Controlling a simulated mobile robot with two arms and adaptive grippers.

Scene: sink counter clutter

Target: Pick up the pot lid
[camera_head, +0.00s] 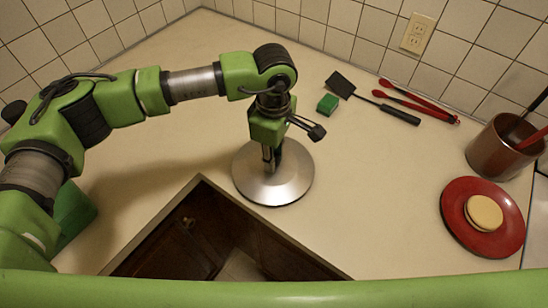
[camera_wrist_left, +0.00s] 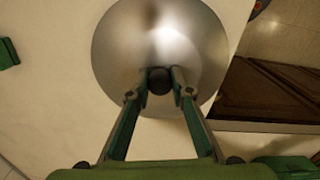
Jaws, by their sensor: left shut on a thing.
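The pot lid (camera_head: 283,187) is a round silver metal disc by the counter's inner corner in the head view. It fills the upper middle of the left wrist view (camera_wrist_left: 185,45). My left gripper (camera_head: 270,160) comes down over the lid's middle from above. In the left wrist view, the fingers of my left gripper (camera_wrist_left: 160,85) are closed around the lid's dark round knob (camera_wrist_left: 160,79). I cannot tell whether the lid touches the counter or is slightly raised. My right gripper is not in view.
A green sponge (camera_head: 327,104), a black spatula (camera_head: 372,98) and red tongs (camera_head: 420,101) lie behind the lid. A brown pot (camera_head: 495,150) and a red plate (camera_head: 456,217) stand at the right. The counter (camera_head: 370,190) is clear between. Its edge drops to a dark cabinet (camera_head: 170,250).

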